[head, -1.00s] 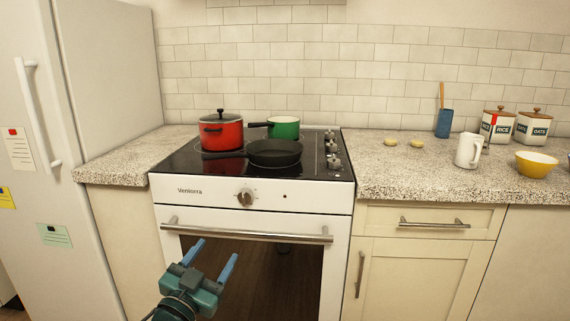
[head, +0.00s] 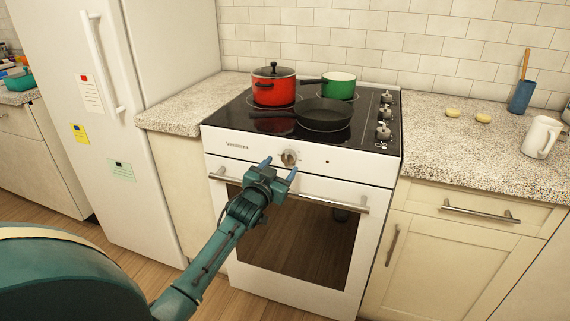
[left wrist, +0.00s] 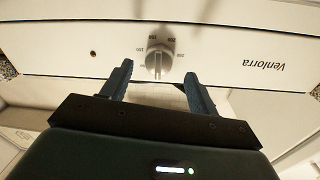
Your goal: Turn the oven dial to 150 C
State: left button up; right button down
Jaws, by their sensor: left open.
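The oven dial (head: 289,157) is a round silver knob on the white front panel of the oven (head: 345,166). In the left wrist view the dial (left wrist: 159,58) has numbers printed around it, too small to read surely, and its grip bar stands roughly upright in that picture. My left gripper (head: 280,168) is open and empty, just in front of the panel. In the left wrist view its two blue fingertips (left wrist: 158,76) lie on either side of the dial's near end, seemingly short of the knob. My right gripper is not in view.
The oven door handle (head: 330,198) runs across below the dial, close to my left gripper. A red pot (head: 273,88), a green pot (head: 340,86) and a black pan (head: 323,114) stand on the hob. A white fridge (head: 125,130) stands at the left.

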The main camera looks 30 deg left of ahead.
aim_at(285, 161)
pick_arm(q)
jog(key=shift+w+a, duration=0.15)
jog(key=shift+w, duration=0.75)
jog(key=shift+w+a, duration=0.1)
jog(key=shift+w, duration=0.75)
jog(key=shift+c, duration=0.3)
jog(key=c, duration=0.9)
